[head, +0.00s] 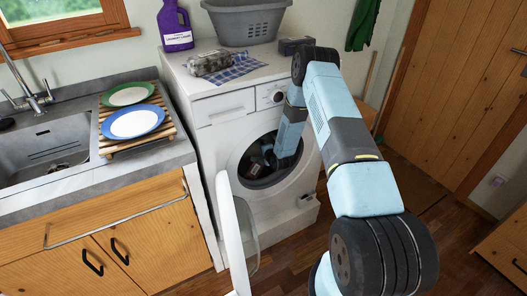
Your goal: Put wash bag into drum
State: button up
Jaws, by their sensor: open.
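The white washing machine's drum (247,169) is open at the front, and its round door (233,235) is swung out toward me on the left. My arm reaches down from the right into the drum opening. My gripper (270,159) is at the opening, open, dark against the dark interior and partly hidden. A small greyish and reddish shape (256,169) shows inside the drum beside my gripper; I cannot tell whether it is the wash bag. A grey, see-through-looking bundle (208,63) lies on top of the machine; I cannot tell what it is.
On the machine top are a purple detergent bottle (175,27), a grey basket (246,20), a blue checked cloth (236,70) and a dark box (295,45). To the left are a sink (45,146) and a rack with two plates (137,121). Floor is clear at right.

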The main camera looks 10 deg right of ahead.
jog(key=v, duration=1.3)
jog(key=shift+s, duration=0.1)
dwell(0.4)
